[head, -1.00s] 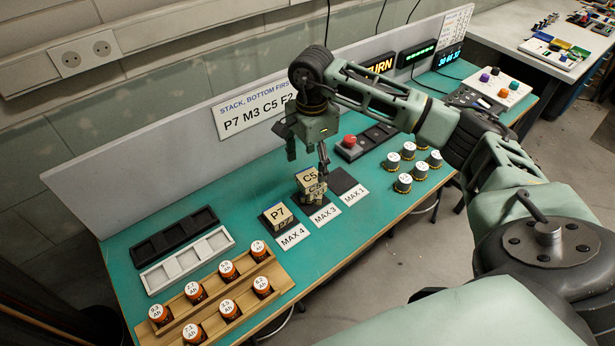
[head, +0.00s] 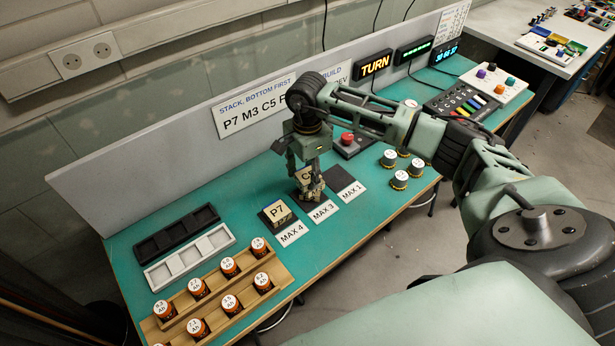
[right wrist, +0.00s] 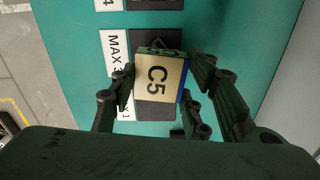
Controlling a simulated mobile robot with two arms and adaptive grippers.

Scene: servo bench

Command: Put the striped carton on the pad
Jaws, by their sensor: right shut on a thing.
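A cream carton marked C5 (right wrist: 158,80) has a blue side edge in the right wrist view; I cannot make out stripes. My right gripper (right wrist: 160,92) has a finger on either side of it and is shut on it. In the head view my right gripper (head: 307,185) hides most of this carton, at the dark pad behind the MAX 3 label (head: 323,211). I cannot tell whether the carton touches the pad (right wrist: 150,37). A carton marked P7 (head: 277,212) sits on the MAX 4 pad. The MAX 1 pad (head: 339,178) is empty. My left gripper is not in view.
Wooden racks with orange-sided cells (head: 229,267) and a white tray (head: 190,258) lie at the left. A red button box (head: 350,145) and a wall panel (head: 150,165) are behind.

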